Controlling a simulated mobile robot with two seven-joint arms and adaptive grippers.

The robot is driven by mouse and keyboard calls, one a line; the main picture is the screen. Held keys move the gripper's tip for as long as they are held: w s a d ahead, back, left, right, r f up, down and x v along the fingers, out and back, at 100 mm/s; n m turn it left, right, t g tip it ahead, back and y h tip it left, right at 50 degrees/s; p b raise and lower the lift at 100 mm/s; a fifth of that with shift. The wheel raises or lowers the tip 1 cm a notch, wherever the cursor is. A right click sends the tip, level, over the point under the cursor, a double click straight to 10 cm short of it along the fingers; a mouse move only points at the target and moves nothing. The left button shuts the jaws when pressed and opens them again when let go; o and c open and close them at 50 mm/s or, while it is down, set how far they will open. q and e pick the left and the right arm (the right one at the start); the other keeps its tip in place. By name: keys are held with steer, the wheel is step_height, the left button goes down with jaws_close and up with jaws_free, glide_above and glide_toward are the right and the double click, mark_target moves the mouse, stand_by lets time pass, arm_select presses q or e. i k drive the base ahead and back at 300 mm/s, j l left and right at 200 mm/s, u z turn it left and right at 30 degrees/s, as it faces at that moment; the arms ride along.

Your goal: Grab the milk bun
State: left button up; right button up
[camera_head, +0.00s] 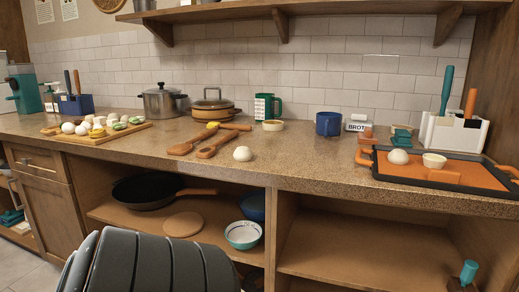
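A round white bun-like piece (242,153) sits alone on the brown speckled counter, near its front edge and just right of the wooden spoons. A similar round white piece (398,156) lies on the orange tray (452,174) at the right, beside a small white bowl (434,160). I cannot tell from their look which of the two is the milk bun. Neither of my grippers is in view, and nothing is touching either white piece.
Wooden spoons (193,142) lie left of the lone white piece. A board (97,137) with several small foods stands at left. Pots (163,103), a blue mug (328,123) and a utensil holder (453,132) line the back. The counter between lone piece and tray is clear.

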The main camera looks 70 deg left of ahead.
mark_target(242, 154)
steer(key=i+j+u, duration=0.2)
steer(key=i+j, duration=0.15)
steer(key=i+j+u, duration=0.2)
steer(key=i, duration=0.35)
steer(key=j, duration=0.05)
